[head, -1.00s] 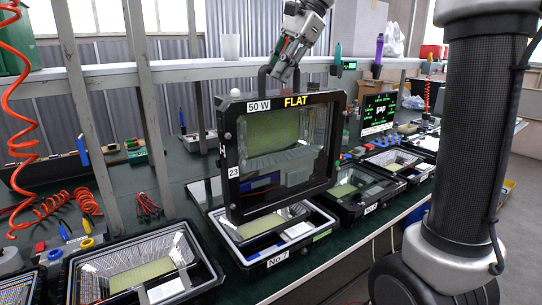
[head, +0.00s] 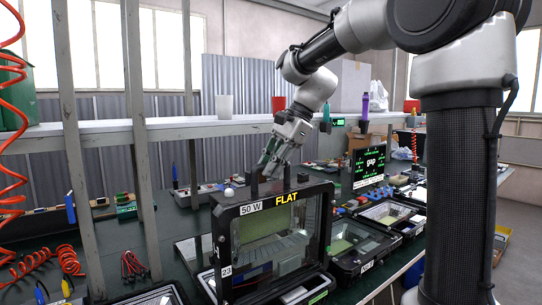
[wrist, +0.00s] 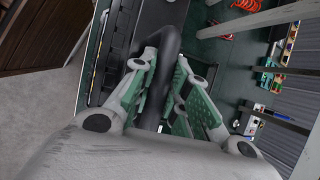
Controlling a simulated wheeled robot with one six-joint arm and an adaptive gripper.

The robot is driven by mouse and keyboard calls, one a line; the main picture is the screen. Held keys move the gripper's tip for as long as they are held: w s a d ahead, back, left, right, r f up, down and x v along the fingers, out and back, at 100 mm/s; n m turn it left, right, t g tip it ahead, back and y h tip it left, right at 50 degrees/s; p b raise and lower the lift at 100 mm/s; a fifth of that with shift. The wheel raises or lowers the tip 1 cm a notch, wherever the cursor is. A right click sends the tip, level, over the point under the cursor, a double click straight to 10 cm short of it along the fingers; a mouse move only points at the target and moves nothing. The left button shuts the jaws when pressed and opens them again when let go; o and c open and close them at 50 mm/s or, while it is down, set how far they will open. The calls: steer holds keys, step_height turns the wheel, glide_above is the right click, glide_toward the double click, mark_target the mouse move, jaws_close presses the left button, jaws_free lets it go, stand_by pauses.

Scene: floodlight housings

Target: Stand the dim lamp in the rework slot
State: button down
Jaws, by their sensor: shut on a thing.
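A black floodlight lamp (head: 240,285), labelled "50 W" and "FLAT", hangs upright by its handle in the head view. A faint greenish panel shows behind its glass. My gripper (head: 270,167) is above it, shut on the black handle (head: 255,184). In the wrist view, the green-padded fingers of my gripper (wrist: 165,95) close around the dark bent handle (wrist: 168,45). An open housing (head: 318,298) with a green label is below and behind the lamp, mostly hidden. I cannot tell whether the lamp touches it. I cannot make out which place is the rework slot.
More open housings stand on the bench, one at the right (head: 366,266). A screen reading "gap" (head: 369,168) stands farther back. A shelf (head: 180,131) and its upright posts (head: 135,100) run behind. A red coiled hose (head: 10,60) hangs at the left.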

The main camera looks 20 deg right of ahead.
steer(key=shift+f, duration=0.25)
steer(key=c, duration=1.4)
jaws_free()
steer(key=shift+f, duration=0.15)
